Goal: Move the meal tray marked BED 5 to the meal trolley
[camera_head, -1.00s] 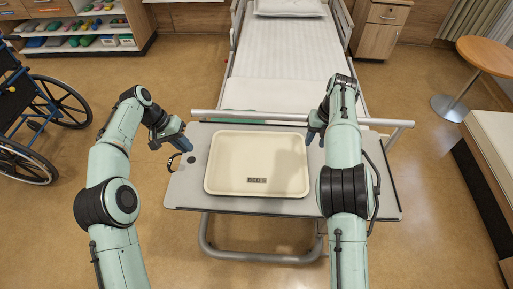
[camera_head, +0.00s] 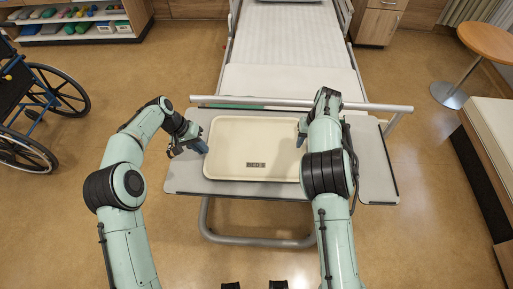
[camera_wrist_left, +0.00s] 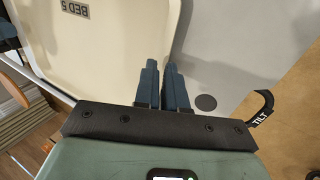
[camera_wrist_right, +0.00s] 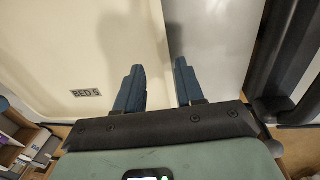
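The cream meal tray (camera_head: 252,135), marked BED 5, lies flat on the grey overbed table (camera_head: 228,189). Its label also shows in both wrist views. My left gripper (camera_head: 204,149) is at the tray's left rim. In the left wrist view its blue fingers (camera_wrist_left: 162,66) are close together with the rim between them, apparently shut on it. My right gripper (camera_head: 301,138) is at the tray's right rim. In the right wrist view its fingers (camera_wrist_right: 158,66) stand apart on either side of the rim, with a visible gap. No meal trolley is recognisable in view.
A bed (camera_head: 290,50) with a rail (camera_head: 330,103) stands behind the table. A wheelchair (camera_head: 45,105) is at left, a shelf unit (camera_head: 75,30) at the back left. A round table (camera_head: 490,40) and a bench (camera_head: 492,125) are at right.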

